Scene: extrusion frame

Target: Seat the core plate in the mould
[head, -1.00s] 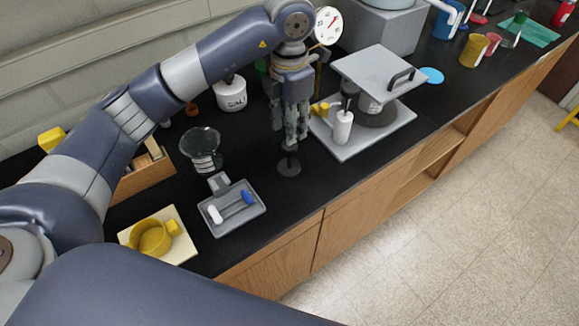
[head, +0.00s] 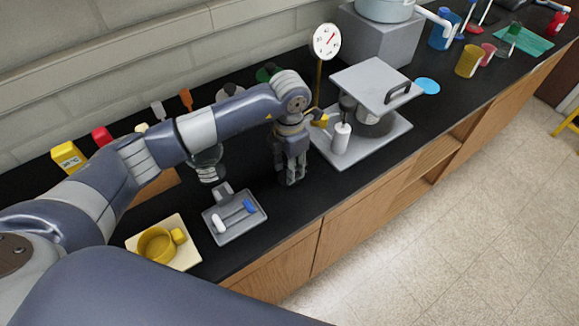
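A yellow ring-shaped piece with a side lug (head: 157,243), which looks like the mould, sits on a cream square tile (head: 188,256) at the lower left of the counter. My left gripper (head: 290,180) points down, low over the black counter, right of the grey tray. It covers the spot where a small dark disc with an upright stem, likely the core plate, stood; the disc is now hidden. I cannot tell whether the fingers touch or hold it. My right gripper is out of view.
The grey tray (head: 240,229) holds a white and a blue piece. A glass vessel (head: 207,168) stands behind it. Right of my gripper stands a press-like device (head: 377,82) with a dial gauge (head: 327,41) behind. The counter's front edge is close.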

